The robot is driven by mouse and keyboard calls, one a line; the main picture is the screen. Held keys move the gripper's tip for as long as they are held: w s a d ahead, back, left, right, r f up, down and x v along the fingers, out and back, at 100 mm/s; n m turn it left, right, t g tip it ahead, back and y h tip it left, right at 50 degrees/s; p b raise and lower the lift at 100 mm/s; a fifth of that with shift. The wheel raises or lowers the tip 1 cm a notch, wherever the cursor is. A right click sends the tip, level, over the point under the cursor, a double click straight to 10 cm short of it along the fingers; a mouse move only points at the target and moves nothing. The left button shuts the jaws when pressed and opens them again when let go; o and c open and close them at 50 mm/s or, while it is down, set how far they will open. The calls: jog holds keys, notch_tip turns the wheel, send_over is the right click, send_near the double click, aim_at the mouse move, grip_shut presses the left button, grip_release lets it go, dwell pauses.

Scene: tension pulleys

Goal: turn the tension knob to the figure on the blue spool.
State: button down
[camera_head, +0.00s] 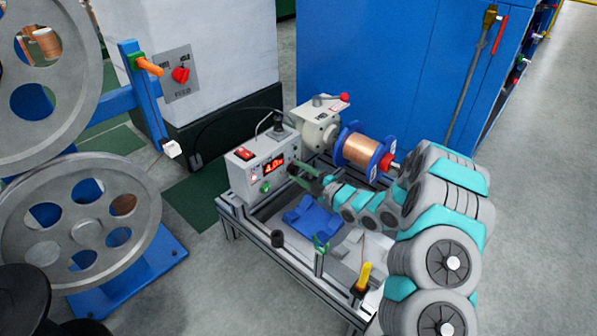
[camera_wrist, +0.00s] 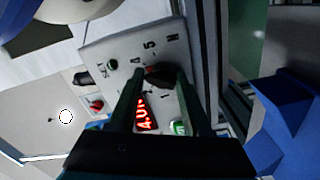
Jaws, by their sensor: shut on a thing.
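The grey control box (camera_head: 262,168) stands on the aluminium-frame bench and has a red lit display (camera_head: 273,166) that seems to read about 4.0. My gripper (camera_head: 299,170) is at the right side of the box's front panel. In the wrist view, the dark tension knob (camera_wrist: 160,76) sits between the two fingers of my gripper (camera_wrist: 158,72), which is shut on it. Printed figures, including 4 and 5, stand around the knob; its pointer is mostly hidden. The blue spool (camera_head: 350,130) of copper wire is mounted behind my arm, with white labels on its flanges too small to read.
A blue cradle (camera_head: 312,217) lies on the bench below my arm, and a yellow-handled tool (camera_head: 364,275) stands at the front corner. Large grey pulleys (camera_head: 85,225) stand at the left. A blue cabinet (camera_head: 400,70) is behind. Grey floor is free at the right.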

jog(key=shift+s+a+f+m, duration=0.15)
jog(key=shift+f+m, duration=0.15)
jog(key=shift+m, duration=0.2)
jog(key=shift+s+f+m, duration=0.15)
jog(key=shift+f+m, duration=0.1)
jog(key=shift+m, duration=0.25)
jog(key=c, duration=0.7)
grip_release()
jog(key=shift+a, duration=0.1)
jog(key=shift+o, duration=0.9)
jog(key=shift+r, duration=0.15)
jog(key=shift+w+r+p, duration=0.1)
jog(key=shift+p, duration=0.2)
jog(key=shift+p+v, duration=0.3)
jog(key=shift+v, duration=3.65)
